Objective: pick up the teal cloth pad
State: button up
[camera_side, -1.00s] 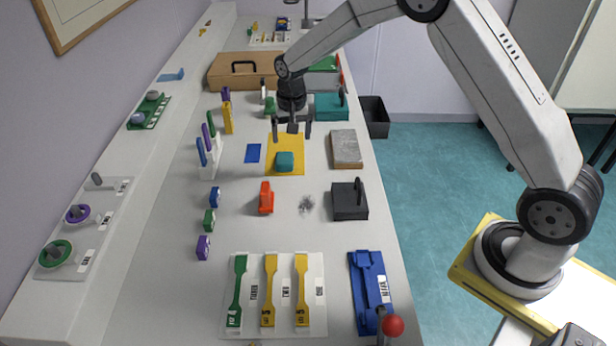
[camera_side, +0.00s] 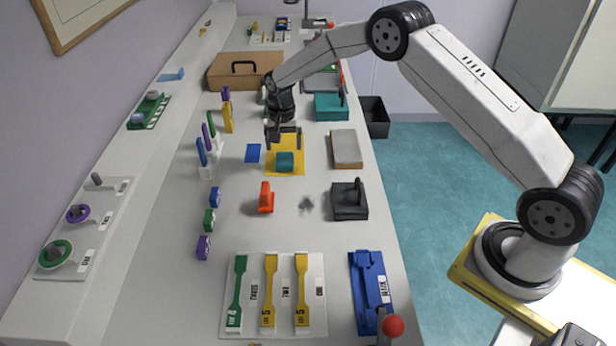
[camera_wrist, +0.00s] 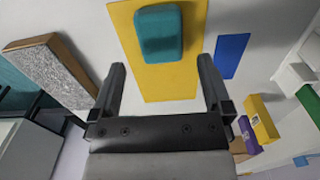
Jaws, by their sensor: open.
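The teal cloth pad (camera_side: 285,161) is a small rounded block lying on a flat yellow mat (camera_side: 272,169) on the white bench. In the wrist view the pad (camera_wrist: 159,33) sits on the upper part of the yellow mat (camera_wrist: 165,88), beyond my fingertips. My gripper (camera_side: 284,137) is open and empty, above the far part of the mat and behind the pad in the side view. In the wrist view both fingers of my gripper (camera_wrist: 160,72) show, spread apart, with the pad ahead of the gap between them. They do not touch the pad.
A blue flat card (camera_side: 253,153) lies left of the mat. A grey rough block (camera_side: 345,149) lies right of it. An orange part (camera_side: 266,197) and a black holder (camera_side: 349,201) stand nearer the camera. Upright colored pieces stand in a white rack (camera_side: 209,163) at left.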

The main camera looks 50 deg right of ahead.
aim_at(284, 158)
jog(key=shift+f, duration=0.2)
jog(key=shift+f, duration=2.5)
jog(key=c, duration=1.1)
jog(key=shift+r, duration=0.1)
